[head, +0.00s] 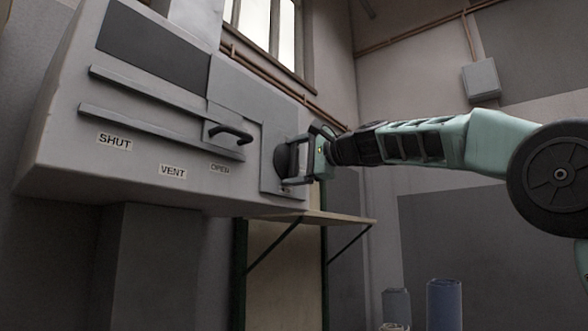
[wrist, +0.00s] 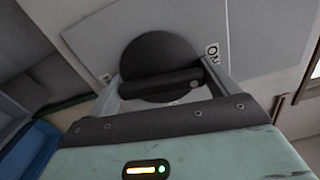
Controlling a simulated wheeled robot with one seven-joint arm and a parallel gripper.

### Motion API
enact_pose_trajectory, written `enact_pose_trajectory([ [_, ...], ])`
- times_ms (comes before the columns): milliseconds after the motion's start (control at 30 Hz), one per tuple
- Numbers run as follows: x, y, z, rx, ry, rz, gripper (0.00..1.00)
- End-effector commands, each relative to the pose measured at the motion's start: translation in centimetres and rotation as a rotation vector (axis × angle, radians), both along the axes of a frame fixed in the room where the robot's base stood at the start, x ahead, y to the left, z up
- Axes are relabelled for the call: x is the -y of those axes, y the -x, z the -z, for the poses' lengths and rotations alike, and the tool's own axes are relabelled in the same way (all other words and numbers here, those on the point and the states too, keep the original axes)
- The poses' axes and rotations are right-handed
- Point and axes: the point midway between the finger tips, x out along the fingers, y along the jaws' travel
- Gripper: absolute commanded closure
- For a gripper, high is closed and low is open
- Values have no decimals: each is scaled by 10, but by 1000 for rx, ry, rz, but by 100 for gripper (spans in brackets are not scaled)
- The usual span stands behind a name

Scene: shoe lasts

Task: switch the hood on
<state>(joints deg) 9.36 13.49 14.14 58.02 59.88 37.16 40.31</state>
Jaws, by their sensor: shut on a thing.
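The hood (head: 60,150) is a large grey metal housing at the left of the head view. At the right end of its front, a grey plate carries a round black rotary switch (head: 281,160). In the wrist view the switch (wrist: 158,52) is a black disc with a raised bar (wrist: 160,84) across it. A small pale mark shows near the bar's right end. An ON label (wrist: 213,53) sits at the upper right of the disc. My gripper (head: 292,164) is shut on the switch's bar, one finger at each end. The left label is too small to read.
A black lever handle (head: 230,133) sticks out of the hood's slotted rail near the OPEN label (head: 220,168), left of my gripper. A shelf (head: 335,218) is below the switch. The space right of the hood is open.

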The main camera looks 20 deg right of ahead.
Motion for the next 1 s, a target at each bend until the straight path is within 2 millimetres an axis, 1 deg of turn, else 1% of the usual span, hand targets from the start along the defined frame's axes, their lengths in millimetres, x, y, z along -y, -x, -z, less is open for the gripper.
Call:
enact_pose_trajectory([
  [33, 0, 0, 2, 15, 22, -1, 36],
  [333, -1, 0, 2, 77, 109, -2, 36],
  [867, -1, 0, 2, 90, 131, -2, 36],
  [900, -1, 0, 2, 90, 131, -2, 8],
  [933, -1, 0, 2, 90, 131, -2, 0],
  [1000, -1, 0, 2, 91, 129, -2, 0],
])
